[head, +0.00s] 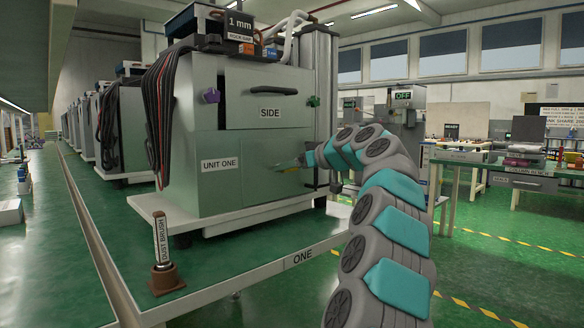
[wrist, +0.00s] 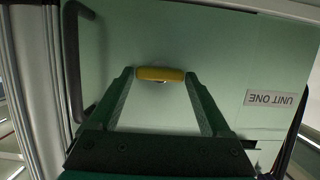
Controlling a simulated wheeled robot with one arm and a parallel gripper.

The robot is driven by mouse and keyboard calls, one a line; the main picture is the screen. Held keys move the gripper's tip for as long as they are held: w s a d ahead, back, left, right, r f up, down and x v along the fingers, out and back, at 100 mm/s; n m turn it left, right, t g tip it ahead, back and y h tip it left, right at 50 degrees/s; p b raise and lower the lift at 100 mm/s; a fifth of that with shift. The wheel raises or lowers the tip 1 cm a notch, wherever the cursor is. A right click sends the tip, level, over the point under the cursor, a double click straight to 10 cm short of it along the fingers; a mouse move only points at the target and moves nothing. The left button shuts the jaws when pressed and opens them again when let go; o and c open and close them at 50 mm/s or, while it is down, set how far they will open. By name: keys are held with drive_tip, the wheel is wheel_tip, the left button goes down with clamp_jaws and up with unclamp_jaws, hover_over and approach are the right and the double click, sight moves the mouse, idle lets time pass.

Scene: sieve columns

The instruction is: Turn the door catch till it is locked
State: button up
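The door catch (wrist: 160,74) is a short yellow bar on the pale green door (wrist: 215,50). In the wrist view it lies level, crosswise between my fingers. My gripper (wrist: 159,76) is open, with one finger near each end of the catch; I cannot tell whether either finger touches it. In the head view my gripper (head: 285,166) reaches the front of the cabinet door (head: 235,175), right of the UNIT ONE label (head: 220,164). The catch is too small to make out clearly there.
A dark bar handle (wrist: 80,60) stands out from the door at the left in the wrist view. The SIDE drawer (head: 268,112), a purple knob (head: 210,96) and a green knob (head: 313,101) are above. A dust brush (head: 161,245) stands on the bench corner.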

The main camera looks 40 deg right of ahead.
drive_tip(key=shift+o, duration=1.1)
drive_tip(key=v, duration=0.7)
drive_tip(key=shift+s, duration=0.35)
drive_tip(key=shift+r, duration=0.1)
